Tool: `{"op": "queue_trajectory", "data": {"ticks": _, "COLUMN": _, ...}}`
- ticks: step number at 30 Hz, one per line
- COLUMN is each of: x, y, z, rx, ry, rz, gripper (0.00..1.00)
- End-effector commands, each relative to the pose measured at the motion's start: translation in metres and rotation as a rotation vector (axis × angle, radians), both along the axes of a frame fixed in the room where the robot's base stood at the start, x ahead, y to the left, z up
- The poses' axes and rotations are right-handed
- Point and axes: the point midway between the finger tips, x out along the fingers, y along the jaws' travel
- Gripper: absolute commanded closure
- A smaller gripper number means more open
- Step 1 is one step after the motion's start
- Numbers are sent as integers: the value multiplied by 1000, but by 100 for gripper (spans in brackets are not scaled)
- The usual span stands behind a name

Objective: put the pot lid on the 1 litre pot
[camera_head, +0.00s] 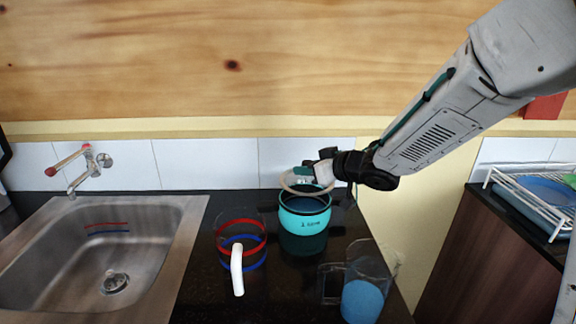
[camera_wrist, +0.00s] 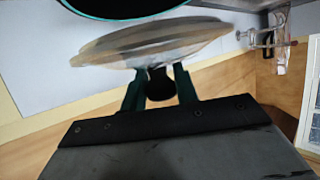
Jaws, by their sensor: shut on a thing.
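The teal pot marked "1 litre" (camera_head: 305,222) stands on the dark counter right of the sink. Its dark underside or opening edge with a teal rim shows at the top of the wrist view (camera_wrist: 125,8). The pot lid (camera_head: 291,187), round and clear with a tan rim, is held tilted above the pot's back rim, slightly to the left; it also shows in the wrist view (camera_wrist: 150,45). My gripper (camera_head: 314,172) is shut on the lid's dark knob, seen between the two green fingers in the wrist view (camera_wrist: 160,78). Whether lid and pot touch is unclear.
A clear jug with red and blue bands and a white handle (camera_head: 238,270) stands left of the pot. A clear jug with blue contents (camera_head: 363,298) stands front right. The sink (camera_head: 60,250) is left; a dish rack (camera_head: 515,190) is far right.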

Motion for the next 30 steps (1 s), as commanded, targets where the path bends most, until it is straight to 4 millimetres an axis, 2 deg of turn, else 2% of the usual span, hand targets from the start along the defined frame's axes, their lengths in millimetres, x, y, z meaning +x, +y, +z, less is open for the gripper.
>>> {"op": "queue_trajectory", "data": {"ticks": 9, "x": -2, "y": -1, "z": 0, "rx": -1, "ry": -1, "rz": 5, "gripper": 97}}
{"op": "queue_trajectory", "data": {"ticks": 22, "x": -1, "y": 3, "z": -29, "rx": -1, "ry": 0, "rz": 7, "gripper": 97}}
{"op": "queue_trajectory", "data": {"ticks": 30, "x": -2, "y": 3, "z": -36, "rx": -2, "ry": -2, "rz": 7, "gripper": 97}}
